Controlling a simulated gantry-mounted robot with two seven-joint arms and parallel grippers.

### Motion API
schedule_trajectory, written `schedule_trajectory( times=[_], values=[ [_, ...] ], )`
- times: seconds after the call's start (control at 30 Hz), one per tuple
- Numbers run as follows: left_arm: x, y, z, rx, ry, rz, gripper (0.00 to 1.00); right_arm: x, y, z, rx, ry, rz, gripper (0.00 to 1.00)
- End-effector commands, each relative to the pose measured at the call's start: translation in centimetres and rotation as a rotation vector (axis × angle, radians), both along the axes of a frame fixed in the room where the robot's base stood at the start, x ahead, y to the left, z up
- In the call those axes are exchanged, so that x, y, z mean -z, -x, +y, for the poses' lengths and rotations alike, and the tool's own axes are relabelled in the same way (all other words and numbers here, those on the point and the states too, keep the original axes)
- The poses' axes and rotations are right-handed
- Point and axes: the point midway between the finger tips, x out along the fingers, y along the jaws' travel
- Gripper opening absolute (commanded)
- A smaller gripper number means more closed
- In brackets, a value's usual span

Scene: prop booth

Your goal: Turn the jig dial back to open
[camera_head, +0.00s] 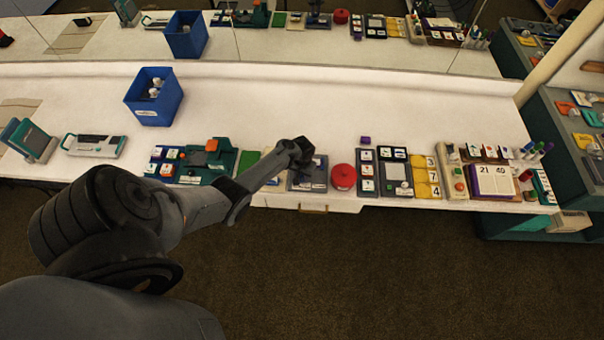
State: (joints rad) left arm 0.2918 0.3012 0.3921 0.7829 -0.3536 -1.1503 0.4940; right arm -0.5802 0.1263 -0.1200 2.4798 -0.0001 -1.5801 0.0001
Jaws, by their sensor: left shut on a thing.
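The jig (309,186) is a dark blue-grey block with a light label, at the front edge of the white counter, left of a round red object. My left arm reaches in from the lower left across the picture. Its gripper (303,154) is over the back part of the jig and is small and dark here. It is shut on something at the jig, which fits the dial. The dial itself is hidden behind the gripper, so I cannot see its setting. My right gripper is not in view.
The red round object (343,177) stands close right of the jig, and a green pad (248,161) lies to its left. A blue bin (170,106) stands further back left. A reflective back panel repeats the scene.

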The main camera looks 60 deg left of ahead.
Motion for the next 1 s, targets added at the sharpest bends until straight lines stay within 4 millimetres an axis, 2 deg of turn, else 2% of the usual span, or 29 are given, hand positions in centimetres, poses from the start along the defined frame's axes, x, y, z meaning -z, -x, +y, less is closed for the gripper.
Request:
schedule_trajectory(
  times=[0.4, 1.0],
  values=[
    [-0.13, 0.02, 0.12, 0.396, -0.001, 0.002, 0.03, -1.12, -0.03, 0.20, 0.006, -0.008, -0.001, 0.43],
    [-0.02, 0.01, 0.11, 0.886, -0.001, 0.001, 0.03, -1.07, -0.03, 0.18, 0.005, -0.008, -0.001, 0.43]
  ],
)
